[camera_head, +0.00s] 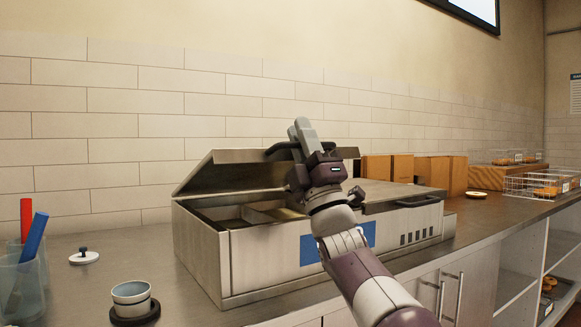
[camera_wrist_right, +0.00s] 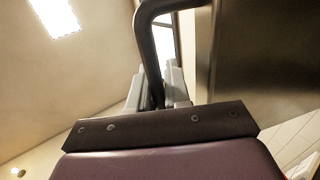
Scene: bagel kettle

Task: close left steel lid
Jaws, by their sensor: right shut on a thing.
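The left steel lid (camera_head: 228,172) of the steel kettle unit (camera_head: 262,262) is partly raised, tilted up over an opening with compartments. Its dark bar handle (camera_head: 281,147) is at the lid's front right edge. My right gripper (camera_head: 301,136) is at that handle, and in the right wrist view its fingers (camera_wrist_right: 160,90) are shut around the black handle (camera_wrist_right: 149,45). The steel lid also shows in the right wrist view (camera_wrist_right: 268,50). The right lid (camera_head: 385,192) lies flat and closed, with its own dark handle (camera_head: 417,202). My left gripper is not in view.
A clear cup (camera_head: 22,280) with red and blue markers and a small metal bowl on a dark base (camera_head: 133,299) stand at the left front. A small round lid (camera_head: 84,257) lies behind them. Wooden boxes (camera_head: 400,168) and wire baskets (camera_head: 535,184) stand at the right. A tiled wall is behind.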

